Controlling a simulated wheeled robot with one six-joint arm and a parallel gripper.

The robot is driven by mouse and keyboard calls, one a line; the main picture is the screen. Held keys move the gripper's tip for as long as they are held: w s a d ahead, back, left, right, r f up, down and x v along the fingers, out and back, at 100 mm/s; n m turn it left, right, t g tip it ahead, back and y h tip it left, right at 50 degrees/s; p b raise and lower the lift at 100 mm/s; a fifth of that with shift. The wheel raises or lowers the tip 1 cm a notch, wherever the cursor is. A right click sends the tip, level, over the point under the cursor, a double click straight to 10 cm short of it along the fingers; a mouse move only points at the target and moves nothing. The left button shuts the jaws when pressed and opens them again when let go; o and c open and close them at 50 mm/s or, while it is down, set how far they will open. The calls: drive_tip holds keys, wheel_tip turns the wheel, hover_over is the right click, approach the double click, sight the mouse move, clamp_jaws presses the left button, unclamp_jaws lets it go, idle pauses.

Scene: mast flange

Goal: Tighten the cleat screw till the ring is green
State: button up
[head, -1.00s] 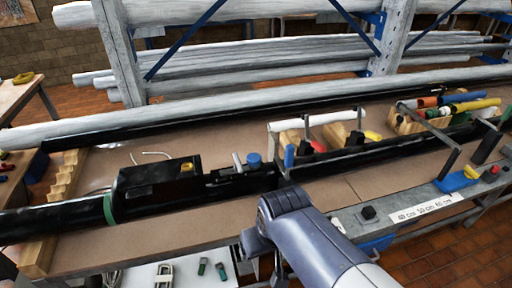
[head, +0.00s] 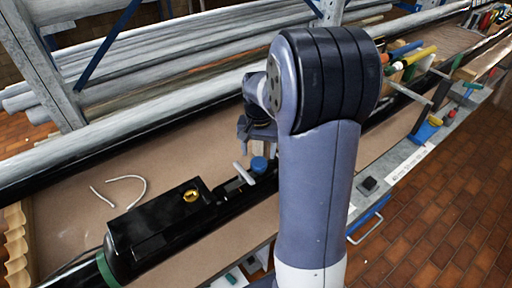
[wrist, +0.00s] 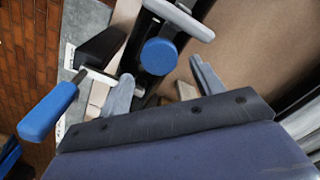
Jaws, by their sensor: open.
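A black block (head: 165,222) sits on the black mast tube. A yellow ring (head: 191,195) shows on its top; I see no green on the ring. To its right stand a pale grey bar handle (head: 243,173) and a round blue knob (head: 258,164). I cannot tell which of these is the cleat screw. In the wrist view the blue knob (wrist: 158,56) is between and beyond my fingertips, with the grey handle (wrist: 180,18) above it. My gripper (wrist: 161,72) is open and empty, apparently above the knob. My arm hides part of the mast in the head view.
A blue-handled tool (wrist: 48,112) juts out left of my gripper, beside a black wedge (wrist: 98,48). A rack of grey tubes (head: 190,65) stands behind the bench. A white cord (head: 125,185) lies on bare brown bench top. Coloured tool handles (head: 410,55) stand at the far right.

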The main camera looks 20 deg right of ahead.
sight(259, 162)
drive_tip(key=shift+f+b, duration=2.7)
drive_tip(key=shift+f, duration=0.75)
drive_tip(key=shift+r, duration=0.15)
drive_tip(key=shift+c, duration=0.9)
drive_tip(key=shift+s, duration=0.1)
drive_tip(key=c, duration=0.9)
drive_tip(key=m+p, duration=0.1)
drive_tip(key=m, duration=1.2)
drive_tip(key=o, duration=1.1)
drive_tip(key=shift+r, duration=0.1)
